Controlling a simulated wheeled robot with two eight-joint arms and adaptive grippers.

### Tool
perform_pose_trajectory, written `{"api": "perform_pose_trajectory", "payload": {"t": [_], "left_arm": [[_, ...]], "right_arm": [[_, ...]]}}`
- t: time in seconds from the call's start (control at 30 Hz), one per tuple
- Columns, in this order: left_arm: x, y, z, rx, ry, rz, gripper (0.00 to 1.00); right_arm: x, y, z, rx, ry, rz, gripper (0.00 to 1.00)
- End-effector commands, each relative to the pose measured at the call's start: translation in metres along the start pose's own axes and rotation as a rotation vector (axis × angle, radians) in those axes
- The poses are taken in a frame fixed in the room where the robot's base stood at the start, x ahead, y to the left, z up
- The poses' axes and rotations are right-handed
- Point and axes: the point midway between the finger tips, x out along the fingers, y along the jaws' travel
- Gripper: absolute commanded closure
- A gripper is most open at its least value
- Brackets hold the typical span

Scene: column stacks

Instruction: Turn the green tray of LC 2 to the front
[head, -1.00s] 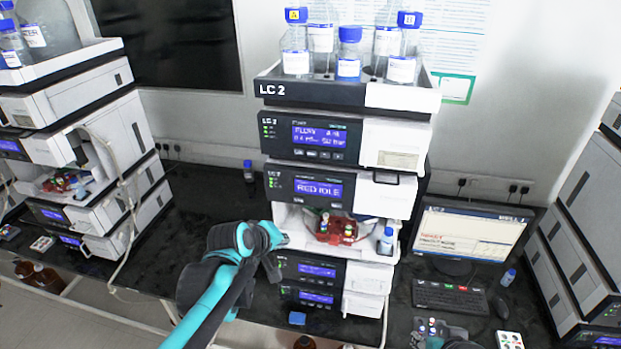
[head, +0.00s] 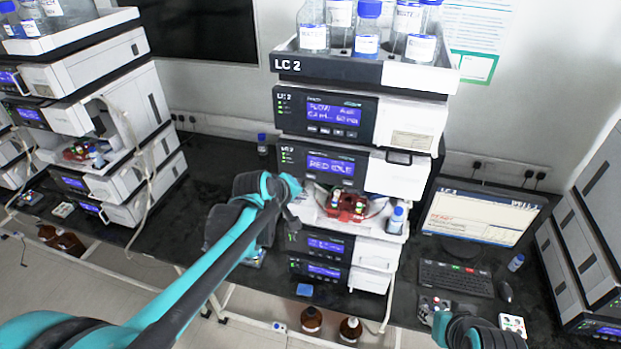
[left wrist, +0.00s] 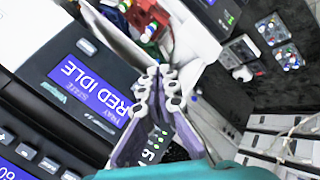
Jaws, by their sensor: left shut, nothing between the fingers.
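The LC 2 stack (head: 365,75) stands in the middle of the head view. Its open bay, under the RED IDLE display (head: 330,165), shows a red tray (head: 345,205) with small vials at the front. My left gripper (head: 292,212) is at the left edge of this bay. In the left wrist view its fingers (left wrist: 160,78) are shut with nothing between them, beside the RED IDLE panel (left wrist: 85,80). The red tray (left wrist: 150,18) shows beyond the fingertips there, apart from them. Only part of my right arm shows at the bottom right.
A blue-capped bottle (head: 396,219) stands at the bay's right side. Solvent bottles (head: 367,28) stand on top of the stack. A monitor (head: 485,218) and keyboard (head: 455,278) are to the right.

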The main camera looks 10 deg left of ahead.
Motion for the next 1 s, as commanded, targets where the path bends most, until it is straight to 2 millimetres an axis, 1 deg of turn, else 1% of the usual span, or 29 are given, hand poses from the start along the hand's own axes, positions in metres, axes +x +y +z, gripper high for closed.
{"api": "perform_pose_trajectory", "payload": {"t": [0.03,0.2,0.4,0.57,1.0], "left_arm": [[0.007,0.004,-0.004,0.001,0.0,0.0,1.0],[0.022,0.015,-0.015,0.002,0.0,0.0,1.0],[0.033,0.024,-0.023,0.002,0.0,0.0,1.0],[0.035,0.026,-0.025,0.001,0.0,0.0,1.0],[0.035,0.026,-0.025,0.001,0.0,0.0,1.0]], "right_arm": [[0.002,0.0,0.001,0.0,0.0,0.0,0.6],[0.004,0.0,0.003,0.0,0.0,0.0,0.6],[0.007,0.0,0.005,0.0,0.0,0.0,0.6],[0.007,0.0,0.005,0.0,0.0,0.0,0.6],[0.007,0.0,0.005,0.0,0.0,0.0,0.6]]}}
